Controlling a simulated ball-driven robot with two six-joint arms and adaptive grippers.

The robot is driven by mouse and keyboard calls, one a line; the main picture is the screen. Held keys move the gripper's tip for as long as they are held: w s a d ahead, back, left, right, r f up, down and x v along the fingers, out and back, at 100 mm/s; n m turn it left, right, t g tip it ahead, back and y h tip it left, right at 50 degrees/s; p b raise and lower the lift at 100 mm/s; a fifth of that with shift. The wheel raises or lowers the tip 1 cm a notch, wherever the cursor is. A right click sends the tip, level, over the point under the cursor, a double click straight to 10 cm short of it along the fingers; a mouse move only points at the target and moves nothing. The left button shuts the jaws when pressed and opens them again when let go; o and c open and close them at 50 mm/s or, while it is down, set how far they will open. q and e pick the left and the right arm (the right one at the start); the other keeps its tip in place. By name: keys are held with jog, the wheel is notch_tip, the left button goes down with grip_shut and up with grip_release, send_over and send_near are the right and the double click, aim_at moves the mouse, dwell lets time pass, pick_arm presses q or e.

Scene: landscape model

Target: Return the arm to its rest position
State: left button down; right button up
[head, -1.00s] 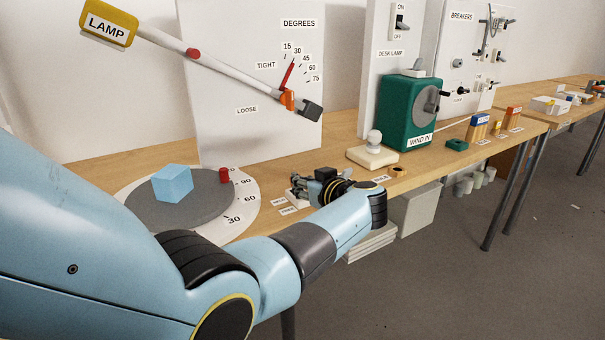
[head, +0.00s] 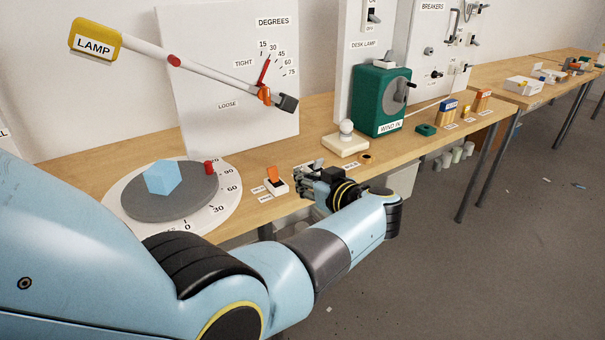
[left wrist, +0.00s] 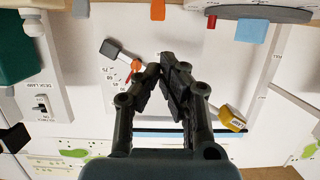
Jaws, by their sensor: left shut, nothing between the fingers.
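My left gripper (head: 306,178) is at the front edge of the bench, just right of a small white base with an orange lever (head: 274,173). It is apart from the lever in the picture. In the left wrist view its dark fingers (left wrist: 163,72) come together with nothing between them. My blue left arm runs from the left across the lower part of the head view, bent, its wrist past the bench edge. My right gripper does not show.
Open floor (head: 440,270) lies right of the bench.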

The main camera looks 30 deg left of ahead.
pick_arm(q)
jog(key=s+d+f+m+t+h+b, duration=0.2)
jog(key=s+f+m+h, duration=0.3)
jog(key=f, duration=0.6)
jog(key=s+d+f+m+t+h+b, duration=0.1)
jog(key=s+d+f+m+h, duration=0.15)
jog(key=s+f, duration=0.7)
jog(key=s+d+f+m+t+h+b, duration=0.15)
jog(key=s+f+m+h, duration=0.25)
jog(key=f, duration=0.8)
jog(key=s+a+f+g+b, duration=0.1)
jog(key=s+f+g, duration=0.2)
jog(key=s, duration=0.8)
jog(key=s+a+f+m+g+h+b, duration=0.1)
jog(key=s+f, duration=0.5)
jog(key=s, duration=0.6)
jog(key=s+a+f+m+g+b, duration=0.1)
jog(key=s+f+g, duration=0.4)
jog(key=s, duration=0.7)
jog(key=shift+a+f, duration=0.35)
jog(key=shift+a, duration=0.45)
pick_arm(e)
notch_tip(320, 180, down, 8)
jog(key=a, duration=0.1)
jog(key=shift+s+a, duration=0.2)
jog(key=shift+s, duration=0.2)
